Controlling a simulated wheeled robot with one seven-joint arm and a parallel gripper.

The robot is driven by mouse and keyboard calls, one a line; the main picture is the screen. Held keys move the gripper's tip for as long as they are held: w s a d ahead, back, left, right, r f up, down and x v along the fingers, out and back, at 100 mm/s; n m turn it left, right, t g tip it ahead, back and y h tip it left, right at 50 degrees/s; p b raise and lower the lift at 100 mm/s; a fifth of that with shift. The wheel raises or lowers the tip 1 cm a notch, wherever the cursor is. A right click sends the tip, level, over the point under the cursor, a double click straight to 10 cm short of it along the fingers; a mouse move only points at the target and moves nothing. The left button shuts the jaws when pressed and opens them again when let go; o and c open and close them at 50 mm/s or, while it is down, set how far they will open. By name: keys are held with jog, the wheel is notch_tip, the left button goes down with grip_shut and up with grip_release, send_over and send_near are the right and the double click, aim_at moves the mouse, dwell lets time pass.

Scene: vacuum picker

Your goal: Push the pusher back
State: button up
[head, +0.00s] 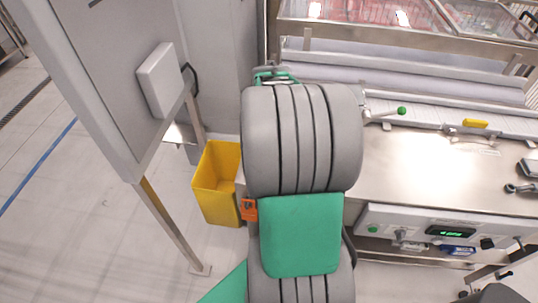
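My gripper's fingers do not show. A small green and metal part (272,76) shows just beyond the arm's top end; I cannot tell what it belongs to. No contact with the green knob shows.
A steel worktop (440,172) lies right of my arm, with a control panel (440,232) below its front edge. A yellow bin (217,182) and a grey cabinet (107,65) stand left. The floor at left is largely clear.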

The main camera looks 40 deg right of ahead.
jog(key=shift+c, duration=0.4)
grip_shut()
dwell(0.9)
